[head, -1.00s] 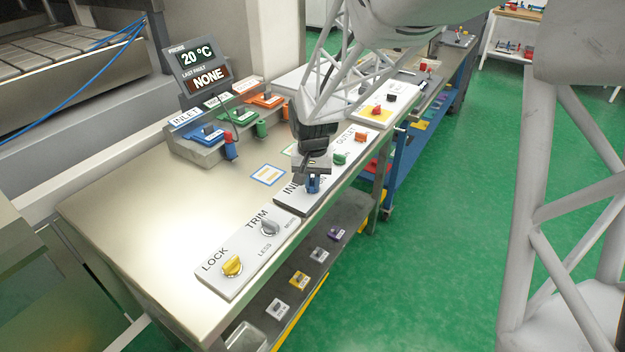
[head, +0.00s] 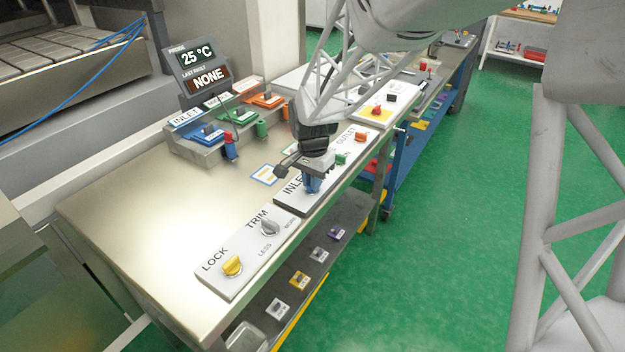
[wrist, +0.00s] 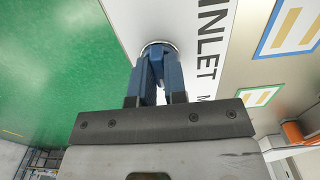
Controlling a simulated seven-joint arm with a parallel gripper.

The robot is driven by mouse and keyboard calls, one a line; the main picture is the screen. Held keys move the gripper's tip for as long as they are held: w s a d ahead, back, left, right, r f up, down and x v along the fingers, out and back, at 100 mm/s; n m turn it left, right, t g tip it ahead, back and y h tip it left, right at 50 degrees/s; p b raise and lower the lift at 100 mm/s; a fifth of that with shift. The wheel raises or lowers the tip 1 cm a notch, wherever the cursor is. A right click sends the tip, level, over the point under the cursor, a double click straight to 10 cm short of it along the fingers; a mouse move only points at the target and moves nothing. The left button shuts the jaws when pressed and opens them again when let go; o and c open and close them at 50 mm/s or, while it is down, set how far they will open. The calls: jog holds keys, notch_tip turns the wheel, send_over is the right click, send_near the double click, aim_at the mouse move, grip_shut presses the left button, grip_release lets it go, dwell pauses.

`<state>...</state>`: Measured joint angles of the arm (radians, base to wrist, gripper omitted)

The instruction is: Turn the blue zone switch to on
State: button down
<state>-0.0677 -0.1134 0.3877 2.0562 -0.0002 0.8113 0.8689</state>
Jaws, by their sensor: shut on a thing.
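The blue zone switch (wrist: 157,66) is a blue knob on a round metal collar, on the panel strip lettered INLET (wrist: 207,55). My gripper (head: 312,184) is over it, pointing down, with its fingers shut on the knob. In the wrist view the fingers (wrist: 156,88) stand on either side of the knob and partly hide it. The display (head: 198,65) at the back reads 25 °C and NONE. The switch's position marks are mostly hidden, so I cannot tell its setting.
A green knob (head: 341,159) and an orange knob (head: 361,137) sit farther along the same strip. A nearer plate holds the yellow LOCK knob (head: 232,266) and grey TRIM knob (head: 270,227). Coloured valve levers (head: 229,146) stand behind. The left bench top is clear.

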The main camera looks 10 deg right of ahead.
jog(key=shift+r, duration=0.1)
jog(key=c, duration=1.2)
grip_release()
jog(key=shift+o, duration=0.2)
jog(key=shift+r, duration=0.1)
jog(key=shift+r, duration=3.75)
